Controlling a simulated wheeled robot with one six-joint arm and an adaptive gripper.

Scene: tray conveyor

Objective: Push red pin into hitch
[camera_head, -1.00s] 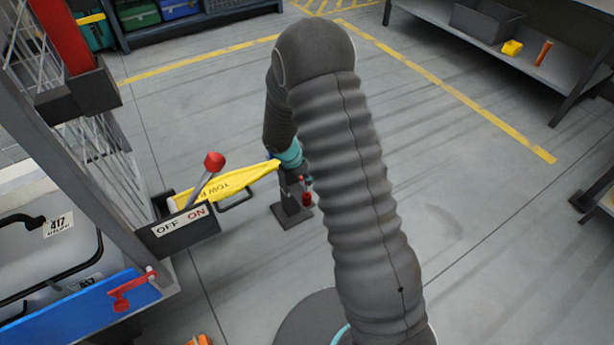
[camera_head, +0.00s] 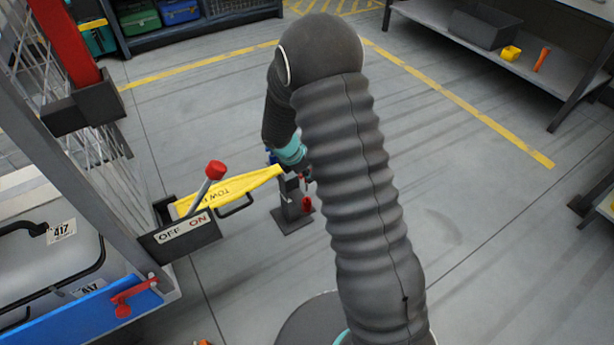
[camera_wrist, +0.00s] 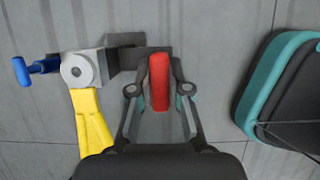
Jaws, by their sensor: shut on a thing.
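In the wrist view, the red pin (camera_wrist: 159,82) lies between the two fingers of my gripper (camera_wrist: 159,92), which is shut on it. Behind it is a dark grey block, part of the hitch (camera_wrist: 126,57). Left of the pin are a pale round fitting, a blue handle (camera_wrist: 22,70) and the end of the yellow tow bar (camera_wrist: 92,122). In the head view, the tow bar (camera_head: 235,191) reaches the grey hitch post (camera_head: 291,210). My arm largely hides the gripper there. Whether the pin's lower end is inside a hole cannot be seen.
A cart with an OFF/ON lever box (camera_head: 182,238) and a grey case (camera_head: 50,262) stands at the left. A teal and black object (camera_wrist: 285,90) is at the right in the wrist view. A shelf (camera_head: 540,75) stands at the upper right. Floor right of my arm is clear.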

